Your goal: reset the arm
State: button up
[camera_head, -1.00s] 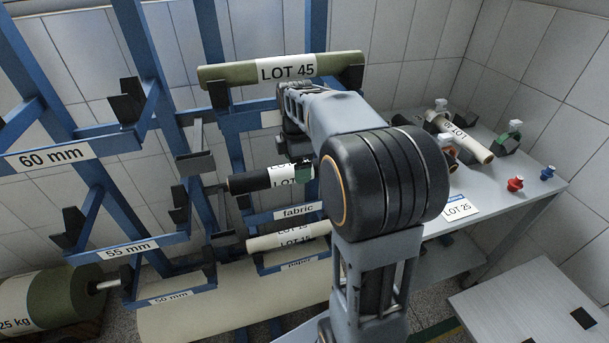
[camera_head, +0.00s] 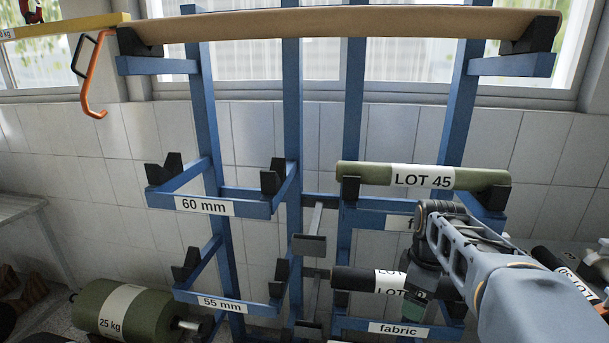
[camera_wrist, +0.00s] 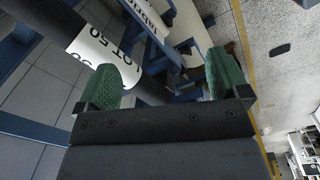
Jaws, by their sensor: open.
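My arm comes in from the lower right in the head view. My gripper (camera_head: 418,300) is at the black roll (camera_head: 350,279), in front of its label, and hides part of it. In the wrist view my gripper (camera_wrist: 164,75) shows two green pads spread wide apart. The black roll with its white label (camera_wrist: 105,52) runs from the upper left past the left pad into the space beyond the jaws. I cannot tell whether a pad touches it. The roll lies on the rack tier marked fabric (camera_head: 398,329).
A green LOT 45 roll (camera_head: 350,173) lies on the tier above my gripper. A long brown roll (camera_head: 330,24) spans the rack top. Empty 60 mm (camera_head: 204,206) and 55 mm (camera_head: 222,303) brackets stand left. An orange hook (camera_head: 88,90) hangs at upper left.

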jog(key=s+a+f+m+t, duration=0.3)
jog(key=s+a+f+m, duration=0.2)
jog(key=s+a+m, duration=0.3)
jog(key=s+m, duration=0.1)
jog(key=m, duration=0.1)
jog(key=shift+a+f+m+t, duration=0.15)
jog(key=shift+m+t, duration=0.15)
dwell(0.8)
